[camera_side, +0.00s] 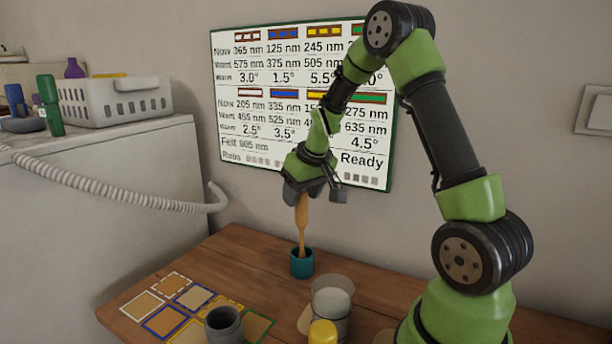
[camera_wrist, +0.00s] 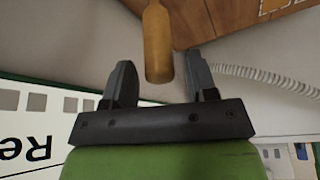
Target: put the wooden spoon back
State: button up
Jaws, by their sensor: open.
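The wooden spoon (camera_side: 301,224) stands upright in a small teal cup (camera_side: 301,264) on the table in the side view. My gripper (camera_side: 303,193) is at the top end of the spoon. In the wrist view the spoon's tan end (camera_wrist: 158,45) shows between and slightly beyond the two dark fingers of my gripper (camera_wrist: 160,85). The fingers are apart, with a gap on each side of the spoon. The lower part of the spoon is hidden inside the cup.
A clear glass (camera_side: 332,305), a yellow-topped item (camera_side: 322,333) and a grey cup (camera_side: 224,325) stand at the table's front. Coloured-outline squares (camera_side: 165,321) lie at the left. A white basket (camera_side: 115,103) is on the cabinet. A board (camera_side: 260,150) hangs close behind my gripper.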

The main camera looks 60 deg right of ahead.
jog(key=s+a+r+t+y, duration=0.15)
jog(key=s+a+r, duration=0.45)
jog(key=a+r, duration=0.6)
jog(key=s+a+r+t+y, duration=0.1)
jog(key=s+a+y, duration=0.1)
jog(key=s+a, duration=0.7)
jog(key=shift+s, duration=1)
jog(key=shift+t, duration=0.25)
